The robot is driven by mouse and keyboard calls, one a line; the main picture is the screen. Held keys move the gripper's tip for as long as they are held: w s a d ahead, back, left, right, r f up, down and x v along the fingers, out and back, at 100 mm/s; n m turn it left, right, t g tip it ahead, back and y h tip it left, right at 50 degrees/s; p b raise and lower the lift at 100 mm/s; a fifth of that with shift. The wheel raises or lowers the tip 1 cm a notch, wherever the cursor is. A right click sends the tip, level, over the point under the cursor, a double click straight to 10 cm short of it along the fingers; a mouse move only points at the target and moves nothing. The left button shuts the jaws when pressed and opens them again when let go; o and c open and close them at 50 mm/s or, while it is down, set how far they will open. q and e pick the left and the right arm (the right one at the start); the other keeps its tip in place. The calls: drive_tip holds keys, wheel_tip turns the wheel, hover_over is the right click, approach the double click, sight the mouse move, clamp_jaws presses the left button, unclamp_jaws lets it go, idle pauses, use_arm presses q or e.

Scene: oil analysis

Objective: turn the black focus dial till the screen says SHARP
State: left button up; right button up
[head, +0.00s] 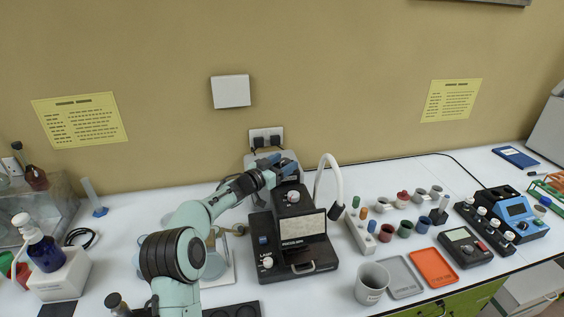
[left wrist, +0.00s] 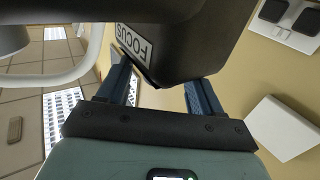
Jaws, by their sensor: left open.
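The black instrument (head: 265,231) stands on the bench in the middle of the head view. Its pale screen (head: 302,226) shows no word I can read. In the left wrist view a white FOCUS label (left wrist: 134,45) sits on a black housing (left wrist: 195,35). I cannot make out the focus dial as a separate part. My left gripper (head: 280,165) is open at the top rear of the instrument. In the left wrist view its two blue fingers (left wrist: 163,92) are spread on either side of the housing's edge; contact is unclear. My right gripper is not in view.
A white curved lamp neck (head: 331,178) rises just right of the instrument. A wall socket with black plugs (head: 266,138) is close behind my gripper. A grey cup (head: 371,283), grey tray (head: 400,277) and orange tray (head: 433,268) lie to the right. Several small pots stand beyond.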

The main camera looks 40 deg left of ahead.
use_arm(q)
drive_tip(key=shift+s, duration=0.15)
drive_tip(key=shift+c, duration=0.7)
drive_tip(key=c, duration=0.9)
drive_tip(key=shift+a+r+m+h+p, duration=0.15)
drive_tip(key=shift+m+h+p, duration=0.1)
drive_tip(key=shift+m+h, duration=0.25)
drive_tip(key=shift+a+r+m+h+p, duration=0.1)
drive_tip(key=shift+a+m+h+p, duration=0.15)
drive_tip(key=shift+h, duration=0.35)
drive_tip(key=shift+c, duration=0.2)
drive_tip(key=shift+f+m+h, duration=0.1)
drive_tip(key=shift+m+h, duration=0.35)
drive_tip(key=shift+h, duration=0.25)
drive_tip(key=shift+m+g+h, duration=0.6)
drive_tip(key=shift+m+h, duration=0.2)
drive_tip(key=shift+h, duration=0.4)
drive_tip(key=shift+m+g+h, duration=0.3)
drive_tip(key=shift+g+h, duration=0.1)
drive_tip(key=shift+h, duration=0.1)
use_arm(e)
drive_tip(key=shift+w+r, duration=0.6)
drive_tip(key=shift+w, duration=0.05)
use_arm(q)
drive_tip(key=shift+f, duration=0.1)
drive_tip(key=o, duration=1.1)
